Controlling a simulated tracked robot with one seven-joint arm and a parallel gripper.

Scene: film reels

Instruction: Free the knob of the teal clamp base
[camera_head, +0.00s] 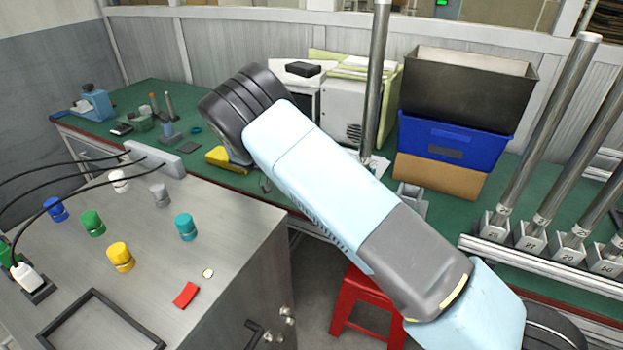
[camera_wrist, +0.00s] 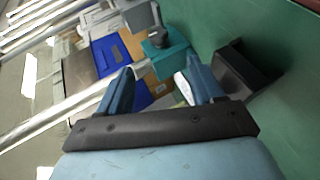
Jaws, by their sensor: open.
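The teal clamp base (camera_wrist: 178,44) shows in the wrist view as a teal block, with a dark rounded knob (camera_wrist: 157,38) at its left side. A grey part (camera_wrist: 140,15) stands just beyond it. My gripper (camera_wrist: 160,75) is open, with its two blue fingers apart and nothing clearly held between them. The clamp base lies past the fingertips, nearer the right finger, and looks apart from them. I cannot make out this clamp base in the head view, where my arm covers part of the bench. My fingers do not show there.
A black box-like thing (camera_wrist: 245,68) lies right of my right finger on the green bench (camera_wrist: 292,110). In the head view, a blue bin (camera_head: 455,140), a black bin (camera_head: 465,85) and several metal posts (camera_head: 548,130) crowd the right. A metal cabinet (camera_head: 235,262) with coloured caps stands left.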

